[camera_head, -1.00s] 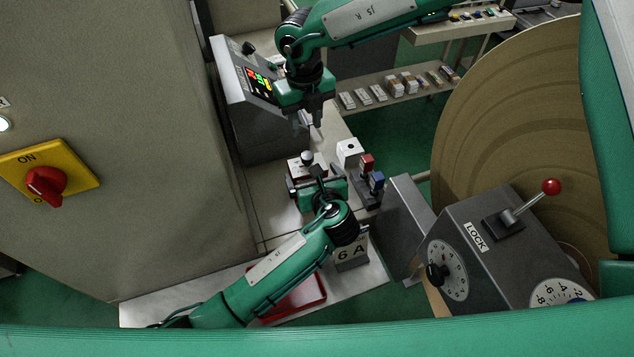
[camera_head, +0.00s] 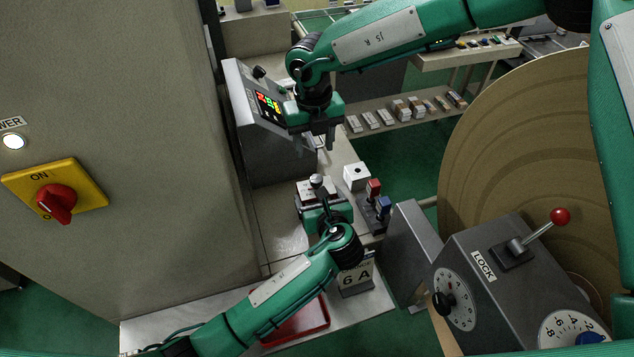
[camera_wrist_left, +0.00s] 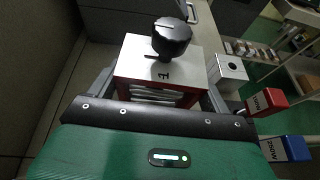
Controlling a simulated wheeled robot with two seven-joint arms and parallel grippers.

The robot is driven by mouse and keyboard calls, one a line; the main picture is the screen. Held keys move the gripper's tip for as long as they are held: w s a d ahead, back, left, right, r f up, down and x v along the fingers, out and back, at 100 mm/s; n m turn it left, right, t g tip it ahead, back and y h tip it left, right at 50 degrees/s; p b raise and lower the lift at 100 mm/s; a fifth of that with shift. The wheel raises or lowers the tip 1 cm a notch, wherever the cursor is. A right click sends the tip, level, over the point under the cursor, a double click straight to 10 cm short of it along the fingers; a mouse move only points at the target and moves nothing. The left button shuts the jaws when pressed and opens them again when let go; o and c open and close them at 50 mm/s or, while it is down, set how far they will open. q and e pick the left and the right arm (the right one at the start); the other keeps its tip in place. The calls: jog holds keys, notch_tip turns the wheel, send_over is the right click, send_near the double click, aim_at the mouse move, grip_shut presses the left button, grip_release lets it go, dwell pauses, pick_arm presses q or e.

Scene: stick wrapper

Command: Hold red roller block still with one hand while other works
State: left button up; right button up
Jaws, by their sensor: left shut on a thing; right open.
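The red roller block (camera_head: 313,188) has a pale top marked 1, red sides and a round knob; it sits on the pale bench top. In the left wrist view the same block (camera_wrist_left: 160,70) stands between my fingers, its black knob up. My left gripper (camera_head: 323,203) is shut on it, reaching in from the near side. The gripper's fingers also flank the block in the left wrist view (camera_wrist_left: 158,85). My right gripper (camera_head: 318,143) is open and empty, pointing down above and beyond the block. The block's near side is hidden by my left gripper.
A grey display console (camera_head: 262,125) is behind left. A red tray (camera_head: 300,322) lies under my left arm. A grey lever box (camera_head: 510,275) is at right.

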aim_at(316, 177)
jog(key=f+m, duration=0.2)
jog(key=f, duration=0.1)
jog(key=f+m, duration=0.2)
jog(key=f, duration=0.1)
jog(key=f+m, duration=0.2)
jog(key=f, duration=0.2)
jog(key=shift+w+d+f, duration=0.1)
jog(key=shift+w+d, duration=0.05)
jog(key=shift+d, duration=0.05)
dwell(0.4)
jog(key=c, duration=1)
